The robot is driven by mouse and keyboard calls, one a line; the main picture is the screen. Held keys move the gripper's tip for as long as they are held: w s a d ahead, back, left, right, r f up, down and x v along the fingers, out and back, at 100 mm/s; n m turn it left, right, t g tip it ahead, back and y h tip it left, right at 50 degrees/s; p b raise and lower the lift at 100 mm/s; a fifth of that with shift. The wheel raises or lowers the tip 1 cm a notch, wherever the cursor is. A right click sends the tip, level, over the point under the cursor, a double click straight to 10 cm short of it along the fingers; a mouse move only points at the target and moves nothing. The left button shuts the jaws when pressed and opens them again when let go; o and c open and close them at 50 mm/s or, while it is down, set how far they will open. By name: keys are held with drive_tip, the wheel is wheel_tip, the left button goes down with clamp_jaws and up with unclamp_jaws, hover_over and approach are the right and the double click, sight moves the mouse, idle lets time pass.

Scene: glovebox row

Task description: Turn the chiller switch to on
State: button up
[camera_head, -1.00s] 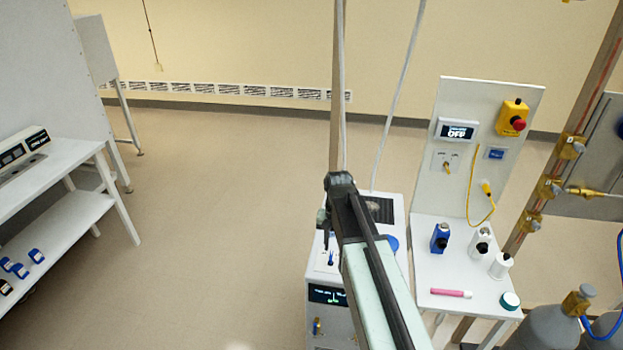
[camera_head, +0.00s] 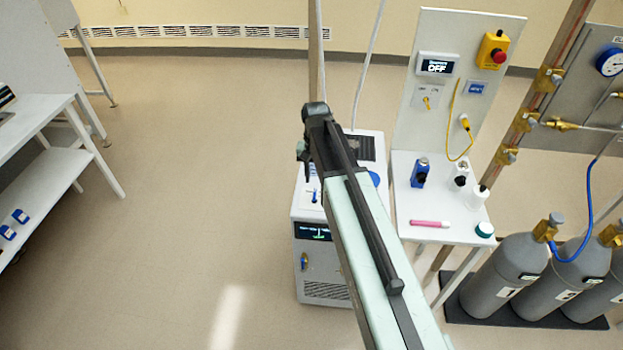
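A white panel (camera_head: 408,133) stands upright at the back of a small white table. A display (camera_head: 436,66) on it reads OFF in its large line; the smaller line is too blurred to read. Below the display, a plate carries a yellow switch knob (camera_head: 427,102), whose labels are too small to read. My arm rises from the bottom edge, left of the panel. My gripper (camera_head: 304,152) is a small dark shape at its far end, over a white floor unit, well apart from the knob. Its fingers are mostly hidden by the arm, so its opening does not show.
The white unit (camera_head: 297,262) has a dark display and a small blue part on top. A red emergency button (camera_head: 499,57) sits right of the OFF display. The table (camera_head: 405,222) holds bottles and a pink item. Grey gas cylinders (camera_head: 507,276) stand right.

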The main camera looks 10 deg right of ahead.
sight(315, 194)
drive_tip(key=shift+w+r, duration=0.1)
drive_tip(key=shift+r, duration=0.1)
drive_tip(key=shift+f+b, duration=0.35)
drive_tip(key=shift+f, duration=0.05)
wheel_tip(315, 194, down, 7)
drive_tip(key=b, duration=0.7)
drive_tip(key=shift+f, duration=0.15)
clamp_jaws()
